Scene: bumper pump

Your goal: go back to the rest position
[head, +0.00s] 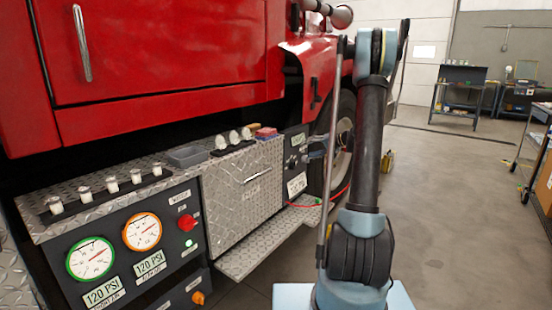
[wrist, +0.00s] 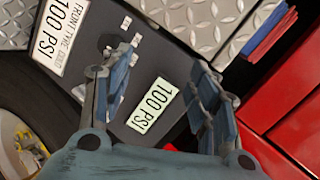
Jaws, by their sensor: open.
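My gripper (wrist: 166,62) is open and empty in the wrist view, its two blue-grey fingers spread apart. It faces a dark side panel (wrist: 165,45) with a white label plate (wrist: 62,32) and a greenish "100 PSI" plate (wrist: 149,106). Small dark fittings on the panel show beside the left finger, which partly covers them. In the head view my arm (head: 368,140) stands upright at the right of the red truck (head: 165,60). Any contact with the panel cannot be told.
A tread-plate ledge (head: 150,180) carries several pale-topped pegs, a grey tray (head: 188,155) and a red-and-blue stack (head: 265,132). A step (head: 265,240) juts out below. Open floor (head: 450,220) lies right, with a cart (head: 540,165) at the edge.

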